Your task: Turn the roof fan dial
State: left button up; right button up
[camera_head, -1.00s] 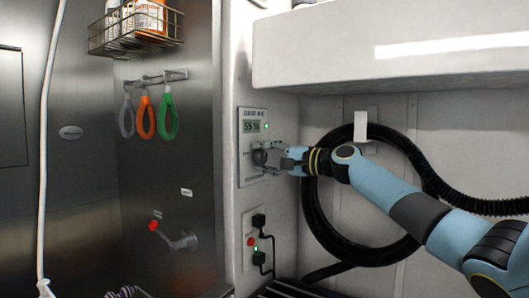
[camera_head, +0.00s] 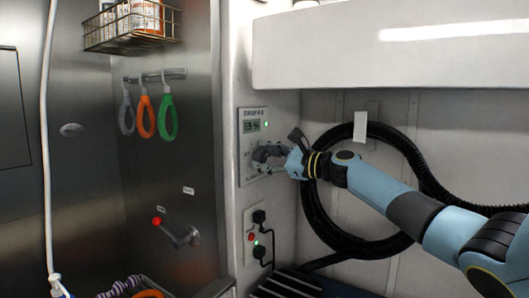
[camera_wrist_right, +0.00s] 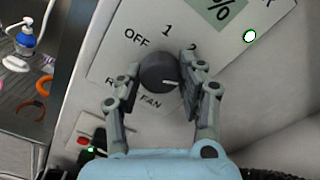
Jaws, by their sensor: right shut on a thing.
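The roof fan dial (camera_wrist_right: 156,72) is a dark round knob with a white pointer line, seen in the right wrist view. The line points to the right, below the printed 2. OFF, 1, 2 and FAN are printed around it; one label at left is partly covered. My right gripper (camera_wrist_right: 150,68) is shut on the dial, with one finger on each side. In the head view my right gripper (camera_head: 265,155) is at the white control panel (camera_head: 253,115) and mostly hides the dial. My left gripper is not in view.
A socket plate (camera_head: 248,222) with black plugs is below the panel. A black hose (camera_head: 309,205) is coiled behind my right arm. A red-knobbed lever (camera_head: 180,233), coloured loops (camera_head: 146,117) and a wire basket (camera_head: 128,40) are on the steel wall to the left.

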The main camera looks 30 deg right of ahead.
jog(key=shift+m+p, duration=0.35)
jog(key=shift+m, duration=0.35)
jog(key=shift+f+m, duration=0.15)
jog(key=shift+m, duration=0.15)
jog(key=o, duration=1.1)
jog(key=v, duration=1.2)
jog(key=shift+d, duration=0.1)
